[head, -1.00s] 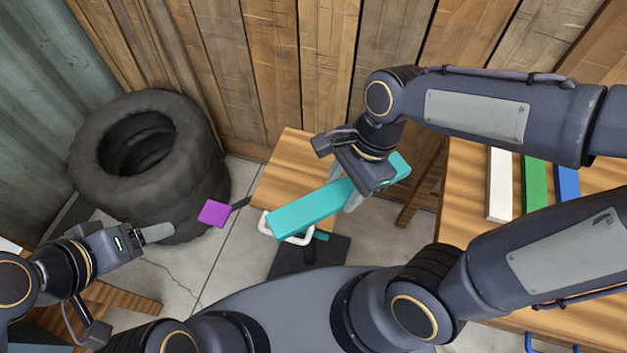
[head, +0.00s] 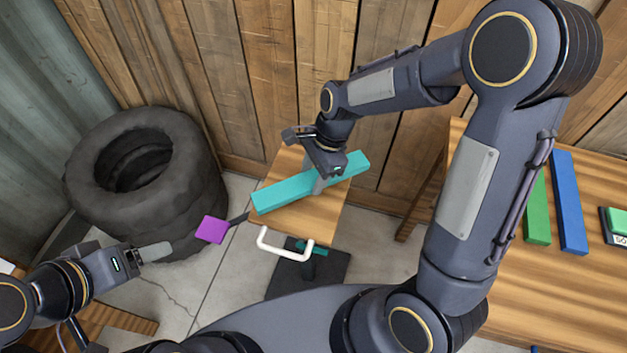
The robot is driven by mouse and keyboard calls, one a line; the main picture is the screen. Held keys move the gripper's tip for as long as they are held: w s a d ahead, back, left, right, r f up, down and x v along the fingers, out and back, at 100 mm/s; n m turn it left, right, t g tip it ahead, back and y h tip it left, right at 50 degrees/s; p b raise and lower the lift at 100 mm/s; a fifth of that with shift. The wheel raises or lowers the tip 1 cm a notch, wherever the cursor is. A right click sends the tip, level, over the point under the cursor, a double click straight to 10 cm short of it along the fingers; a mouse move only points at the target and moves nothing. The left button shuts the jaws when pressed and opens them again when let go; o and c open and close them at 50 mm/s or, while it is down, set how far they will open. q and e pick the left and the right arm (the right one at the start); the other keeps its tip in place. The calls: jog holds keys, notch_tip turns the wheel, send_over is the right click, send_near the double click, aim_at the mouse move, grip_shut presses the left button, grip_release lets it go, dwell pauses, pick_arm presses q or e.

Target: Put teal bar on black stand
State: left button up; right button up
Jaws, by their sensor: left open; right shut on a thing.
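The teal bar (head: 275,193) is long and lies aslant in the head view. My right gripper (head: 318,181) is shut around it, past its middle toward the right end. The bar appears over a small wooden table top (head: 325,214); I cannot tell whether it touches it. A flat black base (head: 331,272), likely of the black stand, is on the floor below. A white U-shaped handle (head: 285,247) and a small teal part (head: 311,247) show above it. My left gripper (head: 150,252) is open and empty at the lower left.
A purple square (head: 212,229) on a dark arm stands left of the wooden top. Stacked black tires (head: 140,160) are at the left. A wooden table at the right holds a green bar (head: 537,210) and a blue bar (head: 568,200). A plank wall closes the back.

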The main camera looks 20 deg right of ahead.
aim_at(315, 177)
notch_tip(315, 177, down, 3)
jog(key=shift+d+r, duration=0.1)
jog(key=shift+r, duration=0.1)
jog(key=shift+f, duration=0.15)
jog(key=shift+f, duration=0.2)
jog(key=o, duration=1.1)
jog(key=shift+a, duration=0.2)
jog(key=shift+r, duration=0.15)
